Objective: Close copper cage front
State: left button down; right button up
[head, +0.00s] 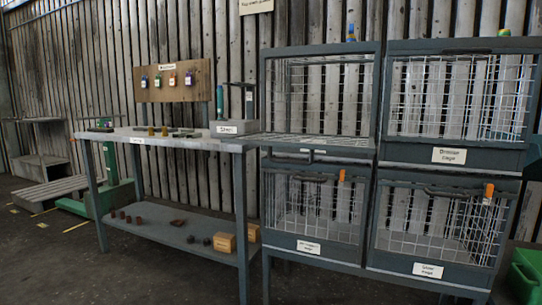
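A rack of mesh cages in dark frames stands at the right in the head view. The upper left cage (320,52) has an open front. Its mesh front panel (310,140) appears to lie lowered and roughly level at the bottom of the opening, with a dark edge facing me. No copper label is readable on it. The upper right cage label (463,155) seems to read "Bronze cage", and that front is shut. The lower left (308,247) and lower right (428,270) labels are too small to read surely; both fronts look shut. Neither of my grippers is in view.
A workbench (175,142) with small parts and a grey labelled box (235,127) stands left of the cages. Its lower shelf (165,228) holds small brown pieces and boxes. A green bin (525,272) is at the far right. Floor in front is clear.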

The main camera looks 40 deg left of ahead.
aim_at(242, 139)
jog(key=i, duration=1.5)
jog(key=u, duration=1.15)
